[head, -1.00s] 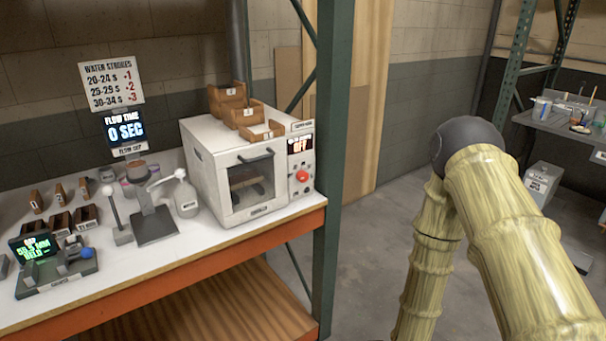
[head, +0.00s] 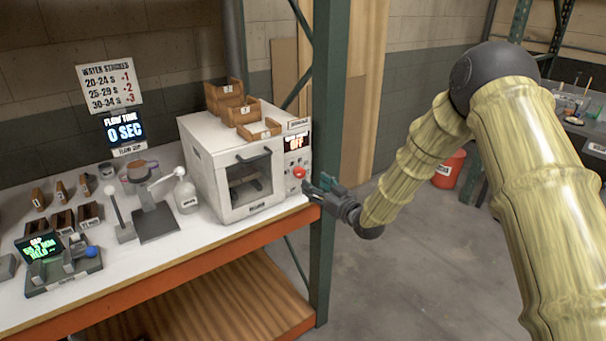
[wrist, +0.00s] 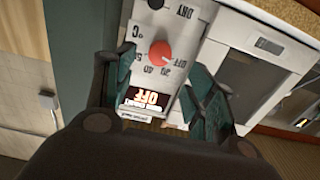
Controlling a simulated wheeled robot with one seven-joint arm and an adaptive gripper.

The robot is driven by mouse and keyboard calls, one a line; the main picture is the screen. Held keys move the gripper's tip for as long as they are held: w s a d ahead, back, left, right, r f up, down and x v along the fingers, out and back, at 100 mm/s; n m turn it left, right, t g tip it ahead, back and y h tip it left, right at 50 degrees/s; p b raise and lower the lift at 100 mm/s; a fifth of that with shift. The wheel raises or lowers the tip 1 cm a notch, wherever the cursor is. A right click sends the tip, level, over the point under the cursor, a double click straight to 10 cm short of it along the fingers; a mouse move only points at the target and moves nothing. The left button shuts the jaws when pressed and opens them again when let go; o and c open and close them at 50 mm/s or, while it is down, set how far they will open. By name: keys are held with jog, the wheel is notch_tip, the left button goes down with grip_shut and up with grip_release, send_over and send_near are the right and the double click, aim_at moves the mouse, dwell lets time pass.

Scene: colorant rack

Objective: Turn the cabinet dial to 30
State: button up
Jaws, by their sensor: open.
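The white cabinet (head: 205,160) stands at the right end of the workbench. Its red round dial (head: 299,173) is on the right-hand front panel, below a display (head: 297,141) reading OFF. In the wrist view, upside down, the red dial (wrist: 161,54) has OFF and several number marks around it; its pointer is too small to read. My gripper (head: 325,188) is in front of the panel, just right of the dial. In the wrist view my gripper (wrist: 155,88) is open, with the dial seen between and beyond its fingers. I see no clear contact.
A green rack post (head: 328,120) stands close beside the cabinet and my gripper. Wooden trays (head: 240,112) sit on the cabinet. Floor to the right is open.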

aim_at(302, 174)
jog(key=p+x, duration=0.2)
jog(key=x, duration=0.6)
jog(key=c, duration=1.1)
jog(key=shift+o, duration=0.2)
jog(key=shift+d+f+m+b, duration=0.1)
jog(key=shift+m+b, duration=0.2)
jog(key=shift+b, duration=0.1)
jog(key=m+b, duration=0.2)
jog(key=shift+m, duration=0.4)
jog(key=m+b, duration=0.3)
jog(key=m, duration=0.2)
jog(key=shift+b, duration=0.35)
jog(key=shift+m, duration=0.3)
